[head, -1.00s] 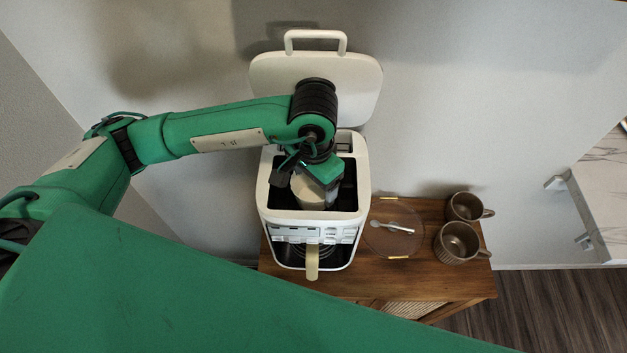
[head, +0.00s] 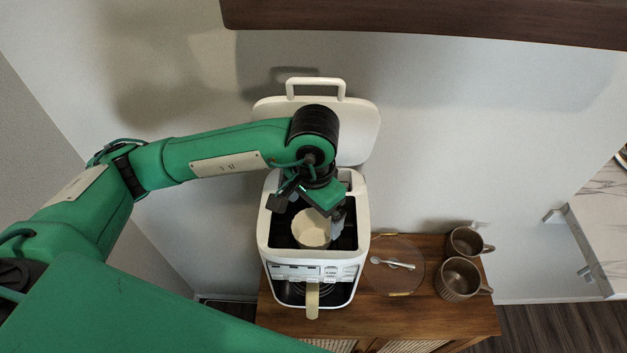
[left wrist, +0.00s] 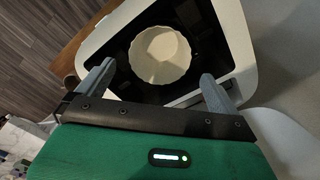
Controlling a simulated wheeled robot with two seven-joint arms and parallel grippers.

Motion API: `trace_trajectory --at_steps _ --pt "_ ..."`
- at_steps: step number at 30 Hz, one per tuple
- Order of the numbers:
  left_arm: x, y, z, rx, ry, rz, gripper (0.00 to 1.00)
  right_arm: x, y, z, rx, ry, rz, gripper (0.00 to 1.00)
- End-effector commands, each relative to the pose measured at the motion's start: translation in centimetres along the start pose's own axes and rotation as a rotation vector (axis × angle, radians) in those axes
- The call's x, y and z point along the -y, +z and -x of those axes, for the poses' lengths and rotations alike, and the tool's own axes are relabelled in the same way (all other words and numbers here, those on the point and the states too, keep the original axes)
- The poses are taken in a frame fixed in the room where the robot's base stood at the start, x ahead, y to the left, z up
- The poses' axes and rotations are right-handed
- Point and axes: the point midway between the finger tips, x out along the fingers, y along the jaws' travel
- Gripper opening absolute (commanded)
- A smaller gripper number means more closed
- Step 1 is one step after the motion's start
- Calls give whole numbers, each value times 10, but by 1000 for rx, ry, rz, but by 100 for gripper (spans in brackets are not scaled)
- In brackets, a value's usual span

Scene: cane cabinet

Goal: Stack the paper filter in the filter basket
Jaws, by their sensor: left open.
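The pale paper filter (head: 311,229), round with a wavy rim, sits upright inside the open top of the white coffee maker (head: 263,228). In the left wrist view the paper filter (left wrist: 160,55) shows from above, open and empty, inside the dark well. I cannot tell the filter basket apart from the dark interior around the filter. My left gripper (head: 318,212) is above the well, by the back of the filter. In the left wrist view its fingers (left wrist: 155,88) are spread wide with nothing between them, apart from the filter. My right gripper is not in view.
The coffee maker's lid (head: 355,125) stands open behind my left arm. Two brown mugs (head: 458,279) stand farther right on the wooden cabinet (head: 440,315). A dark shelf (head: 430,22) is overhead.

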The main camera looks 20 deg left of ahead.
Motion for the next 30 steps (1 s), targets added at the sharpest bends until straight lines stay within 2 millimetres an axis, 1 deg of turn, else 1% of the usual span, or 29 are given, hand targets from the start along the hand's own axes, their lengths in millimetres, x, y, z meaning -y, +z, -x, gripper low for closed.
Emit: trace_trajectory --at_steps 1,6,12,15,21,30 --pt "0 -2 5 -8 -1 -1 98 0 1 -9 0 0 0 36" --pt "0 -1 34 -7 -2 0 98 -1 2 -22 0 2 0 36" --pt "0 -1 67 -5 -2 -1 98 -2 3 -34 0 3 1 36" --pt "0 -1 76 -4 -1 0 98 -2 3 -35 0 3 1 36" --pt "0 0 87 -2 0 0 98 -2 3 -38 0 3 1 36" --pt "0 0 89 0 0 1 98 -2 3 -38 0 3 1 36"
